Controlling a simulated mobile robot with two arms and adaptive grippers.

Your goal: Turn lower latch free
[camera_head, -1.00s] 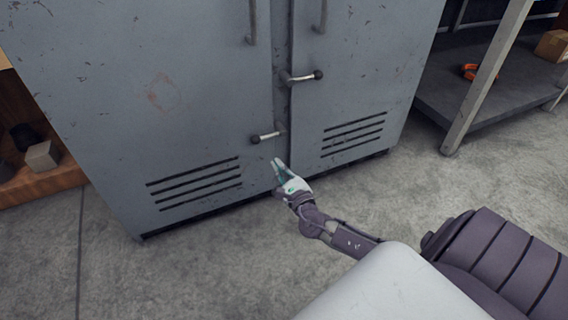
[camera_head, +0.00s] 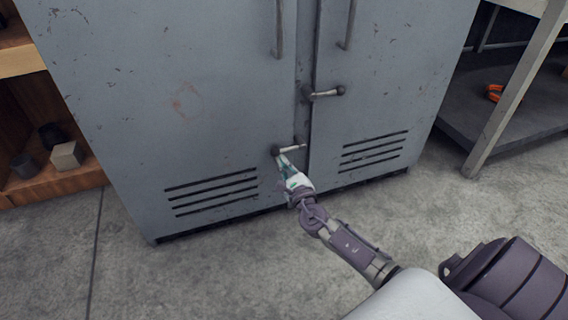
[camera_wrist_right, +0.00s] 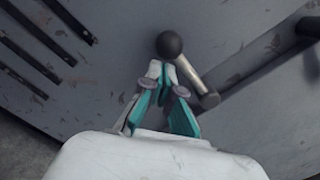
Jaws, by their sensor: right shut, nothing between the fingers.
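The lower latch (camera_head: 292,148) is a short metal lever with a dark ball knob at its left end, lying roughly level across the left door near the seam. In the right wrist view the latch (camera_wrist_right: 188,72) shows its black knob just beyond my fingertips. My left gripper is not in view.
The grey metal cabinet (camera_head: 220,110) has two doors with vertical handles and vent slots. A wooden shelf (camera_head: 60,185) with small blocks stands at left. A metal table (camera_head: 500,100) stands at right. The concrete floor in front is clear.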

